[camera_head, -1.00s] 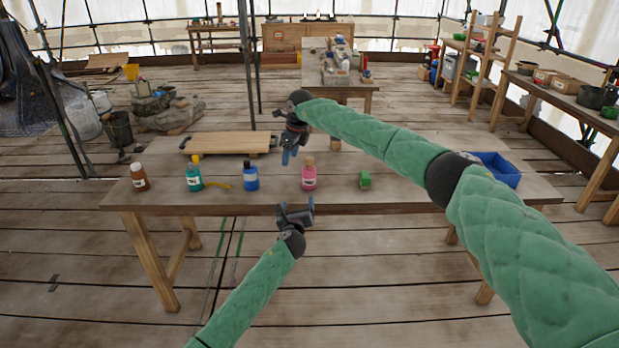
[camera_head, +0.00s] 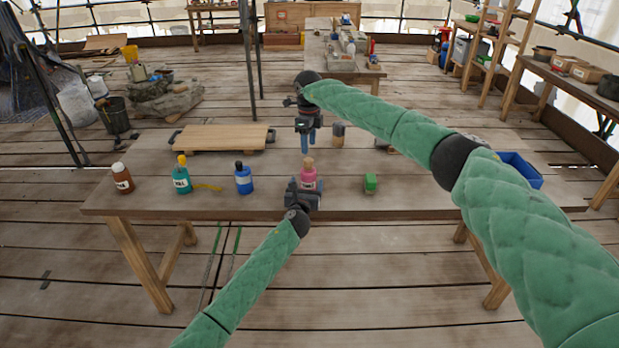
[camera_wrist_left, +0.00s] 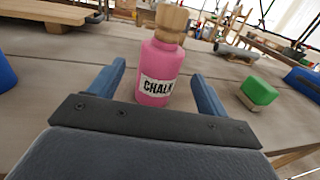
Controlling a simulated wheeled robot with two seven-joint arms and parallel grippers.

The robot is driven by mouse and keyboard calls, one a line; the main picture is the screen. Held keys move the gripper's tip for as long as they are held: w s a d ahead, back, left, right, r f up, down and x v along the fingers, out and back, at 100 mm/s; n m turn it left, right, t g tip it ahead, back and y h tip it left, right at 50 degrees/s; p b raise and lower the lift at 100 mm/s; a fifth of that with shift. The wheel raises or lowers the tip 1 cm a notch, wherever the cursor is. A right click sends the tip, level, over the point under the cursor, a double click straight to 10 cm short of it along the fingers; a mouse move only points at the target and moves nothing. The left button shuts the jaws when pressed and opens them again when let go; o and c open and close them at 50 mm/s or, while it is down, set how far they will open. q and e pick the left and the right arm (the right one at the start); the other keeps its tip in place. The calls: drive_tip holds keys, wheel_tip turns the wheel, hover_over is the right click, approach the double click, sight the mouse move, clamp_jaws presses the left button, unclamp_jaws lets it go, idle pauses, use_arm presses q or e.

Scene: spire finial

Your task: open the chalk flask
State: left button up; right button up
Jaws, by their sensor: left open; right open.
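The chalk flask is a pink bottle (camera_head: 309,177) with a wooden stopper (camera_head: 309,162), upright near the table's front edge. In the left wrist view the flask (camera_wrist_left: 160,72) carries a CHALK label, and its stopper (camera_wrist_left: 171,20) is seated in the neck. My left gripper (camera_head: 305,190) is open at the front of the flask. In the wrist view its blue fingers (camera_wrist_left: 160,85) stand on either side of the lower flask, with gaps. My right gripper (camera_head: 307,145) is open, pointing down, above and behind the flask, and holds nothing.
On the table (camera_head: 240,205) stand a brown bottle (camera_head: 122,178), a teal bottle (camera_head: 182,178) and a blue bottle (camera_head: 244,179) to the left. A green block (camera_head: 370,183) is to the right, a blue bin (camera_head: 521,171) farther right. A wooden board (camera_head: 222,138) lies behind.

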sight(309, 173)
use_arm(q)
drive_tip(key=shift+w+r, duration=0.25)
drive_tip(key=shift+w, duration=0.2)
use_arm(e)
drive_tip(key=shift+s+a+r, duration=0.1)
drive_tip(key=shift+s+r, duration=0.1)
drive_tip(key=shift+r, duration=0.05)
use_arm(q)
drive_tip(key=w, duration=0.4)
drive_tip(key=shift+w+d+f, duration=0.15)
drive_tip(key=shift+w+d, duration=0.1)
drive_tip(key=shift+d, duration=0.15)
use_arm(e)
drive_tip(key=shift+w+f, duration=0.1)
drive_tip(key=shift+f, duration=0.05)
use_arm(q)
drive_tip(key=shift+w, duration=0.5)
use_arm(e)
drive_tip(key=shift+r, duration=0.2)
drive_tip(key=shift+s, duration=0.2)
use_arm(q)
drive_tip(key=shift+w+d, duration=0.1)
use_arm(e)
drive_tip(key=shift+w+f, duration=0.1)
